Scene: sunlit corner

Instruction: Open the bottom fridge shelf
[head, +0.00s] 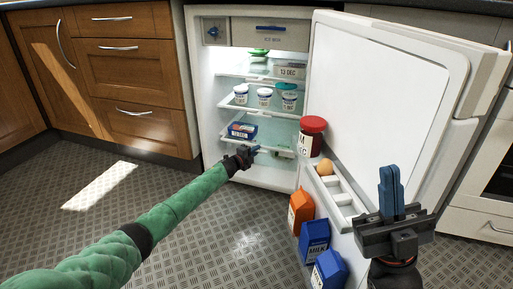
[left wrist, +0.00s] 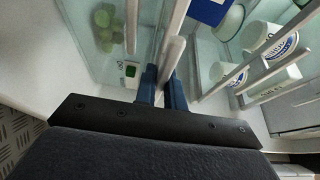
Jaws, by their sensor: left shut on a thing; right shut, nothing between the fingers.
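The fridge (head: 207,105) stands open, with several glass shelves inside. The bottom shelf (head: 278,152) is low in the fridge, partly hidden by my left gripper (head: 256,149). In the left wrist view, the blue fingers of my left gripper (left wrist: 161,88) are shut on the pale front edge of the bottom shelf (left wrist: 172,56). Green round items (left wrist: 108,25) show through clear glass to the left of the fingers. My right gripper (head: 391,187) is shut and empty, raised in front of the open fridge door (head: 380,90).
White tubs (head: 264,95) stand on a middle shelf. Wooden cabinets (head: 125,75) are at left; the floor (head: 190,225) is clear.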

